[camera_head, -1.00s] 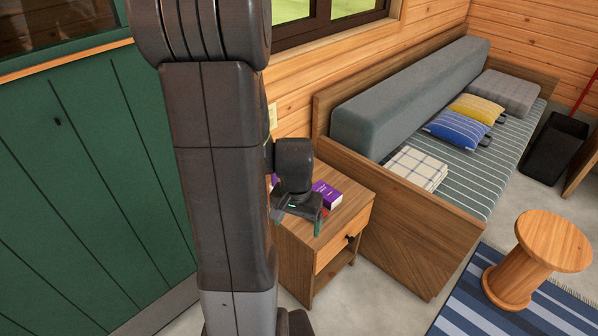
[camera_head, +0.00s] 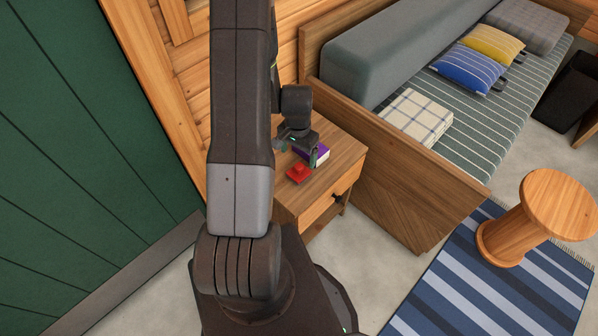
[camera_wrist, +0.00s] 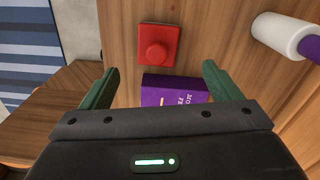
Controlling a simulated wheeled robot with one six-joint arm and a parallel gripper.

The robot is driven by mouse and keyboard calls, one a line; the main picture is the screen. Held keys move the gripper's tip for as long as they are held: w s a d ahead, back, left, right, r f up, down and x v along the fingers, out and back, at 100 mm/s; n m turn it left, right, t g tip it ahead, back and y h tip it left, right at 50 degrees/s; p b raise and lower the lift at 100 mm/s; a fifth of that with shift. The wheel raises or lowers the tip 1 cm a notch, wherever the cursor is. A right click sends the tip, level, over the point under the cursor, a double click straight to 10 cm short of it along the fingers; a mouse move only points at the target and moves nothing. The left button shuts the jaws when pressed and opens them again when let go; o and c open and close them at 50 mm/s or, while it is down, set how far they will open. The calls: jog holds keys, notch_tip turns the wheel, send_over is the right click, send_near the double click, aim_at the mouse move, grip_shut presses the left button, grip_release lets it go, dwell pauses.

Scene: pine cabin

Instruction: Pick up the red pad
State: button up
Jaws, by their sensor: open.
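The red pad (camera_head: 299,172) is a small square with a round knob on top. It lies on the wooden nightstand (camera_head: 340,160), near its left front side in the head view. In the wrist view the red pad (camera_wrist: 159,45) lies beyond the fingertips, a little left of centre. My gripper (camera_head: 303,157) is above the nightstand, beside the pad. In the wrist view my gripper (camera_wrist: 160,80) is open, its two green fingers apart with nothing held. A purple book (camera_wrist: 172,88) lies below, between the fingers and close to the pad.
The daybed (camera_head: 410,185) stands right of the nightstand. A wooden stool (camera_head: 545,215) stands on a striped blue rug (camera_head: 455,300). A green door (camera_head: 70,150) is at left.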

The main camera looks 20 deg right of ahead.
aim_at(299, 166)
jog(key=shift+s+f, duration=0.2)
jog(key=shift+f, duration=3.5)
jog(key=shift+c, duration=0.4)
jog(key=c, duration=1)
